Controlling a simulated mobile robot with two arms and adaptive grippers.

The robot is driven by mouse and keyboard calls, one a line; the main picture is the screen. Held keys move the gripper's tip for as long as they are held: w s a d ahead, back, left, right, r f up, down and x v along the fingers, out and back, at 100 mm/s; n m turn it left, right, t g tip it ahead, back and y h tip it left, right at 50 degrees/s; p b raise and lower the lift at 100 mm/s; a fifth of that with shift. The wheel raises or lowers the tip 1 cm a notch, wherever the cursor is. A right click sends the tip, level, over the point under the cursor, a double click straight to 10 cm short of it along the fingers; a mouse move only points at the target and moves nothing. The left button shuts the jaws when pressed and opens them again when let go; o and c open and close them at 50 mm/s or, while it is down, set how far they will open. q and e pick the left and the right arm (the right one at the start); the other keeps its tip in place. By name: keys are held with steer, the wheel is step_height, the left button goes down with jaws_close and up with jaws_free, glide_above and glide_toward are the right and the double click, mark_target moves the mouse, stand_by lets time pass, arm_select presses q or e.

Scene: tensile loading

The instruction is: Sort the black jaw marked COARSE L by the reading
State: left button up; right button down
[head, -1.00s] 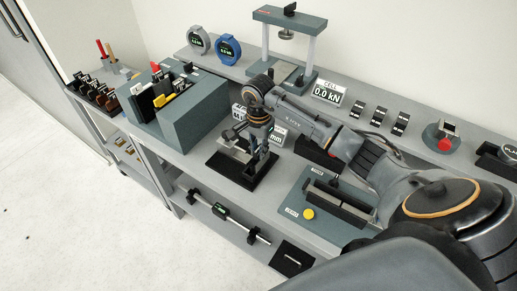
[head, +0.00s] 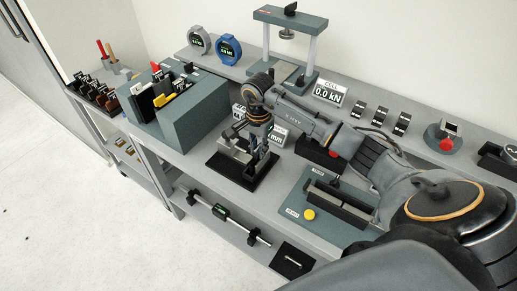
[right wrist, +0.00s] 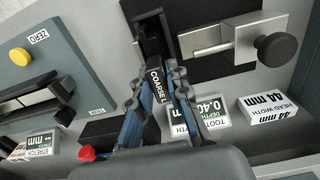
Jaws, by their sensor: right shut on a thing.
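My right gripper (right wrist: 157,82) is shut on the black jaw (right wrist: 153,48), whose white COARSE L label faces the right wrist camera. The jaw is at the measuring fixture, beside its silver block (right wrist: 212,40) and black knob (right wrist: 276,47). I cannot tell whether it touches the block. A tooth depth sign (right wrist: 205,110) reads about 0.40, its end partly hidden by a finger. A head width sign (right wrist: 270,112) reads 44 mm. In the head view my right gripper (head: 262,158) is over the fixture's black base (head: 227,169). My left gripper is not in view.
A grey-green sorting box (head: 203,120) with upright pieces stands left of the fixture. A plate with a yellow button (head: 308,214) lies to the right. A press frame (head: 290,17) and a 0.0 kN cell sign (head: 327,93) are behind. Racked dark pieces (head: 95,90) stand far left.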

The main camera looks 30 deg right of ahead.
steer(key=c, duration=1.2)
jaws_free()
step_height(320, 180, up, 12)
